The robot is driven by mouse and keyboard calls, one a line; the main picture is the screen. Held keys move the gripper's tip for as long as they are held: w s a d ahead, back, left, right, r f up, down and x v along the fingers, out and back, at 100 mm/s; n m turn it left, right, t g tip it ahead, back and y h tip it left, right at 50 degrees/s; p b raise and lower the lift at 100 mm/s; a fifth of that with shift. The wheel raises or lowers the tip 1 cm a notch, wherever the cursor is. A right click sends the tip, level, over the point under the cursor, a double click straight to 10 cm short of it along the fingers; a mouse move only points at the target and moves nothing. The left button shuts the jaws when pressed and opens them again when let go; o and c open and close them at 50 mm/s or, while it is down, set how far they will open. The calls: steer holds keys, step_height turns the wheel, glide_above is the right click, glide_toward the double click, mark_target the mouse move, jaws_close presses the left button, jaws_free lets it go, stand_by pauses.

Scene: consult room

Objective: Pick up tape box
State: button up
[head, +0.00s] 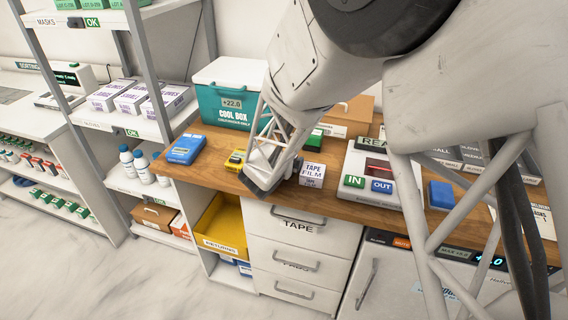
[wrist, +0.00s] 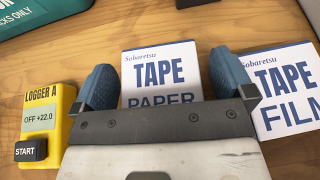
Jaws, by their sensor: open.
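A white and blue box lettered "TAPE PAPER" (wrist: 158,68) lies on the wooden counter in the wrist view, between my gripper's fingers. Its lower part is hidden by my gripper. A similar box lettered "TAPE FILM" (wrist: 285,88) lies just right of the right finger. In the head view the tape film box (head: 312,172) sits right of my gripper (head: 262,182), near the counter's front edge; I cannot make out the tape paper box there. My gripper (wrist: 166,80) is open, its two blue fingers on either side of the tape paper box. I cannot tell whether they touch it.
A yellow logger (wrist: 43,122) lies left of the fingers. The teal cool box (head: 228,95) stands behind, with a blue device (head: 186,149) at left. A reader with IN and OUT buttons (head: 372,170) is at right. Below is a drawer marked TAPE (head: 300,218).

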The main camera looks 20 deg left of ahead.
steer(key=shift+c, duration=0.3)
steer(key=c, duration=0.9)
steer(key=shift+r, duration=0.2)
steer(key=shift+r, duration=4.8)
steer(key=shift+w+d+r, duration=0.15)
steer(key=shift+w+d, duration=0.15)
steer(key=shift+d, duration=0.1)
steer(key=shift+w+d+r+m+g+h, duration=0.85)
steer(key=shift+d+m+g+h, duration=1.65)
steer(key=shift+d, duration=2.4)
steer(key=shift+w+d+r+m+g+h, duration=0.5)
steer(key=shift+d+r+m+g+h, duration=0.95)
steer(key=shift+d+m, duration=2.65)
steer(key=shift+w+d+r+m+g+h, duration=0.65)
steer(key=shift+d+m+g+h, duration=1.8)
steer(key=shift+d, duration=3.3)
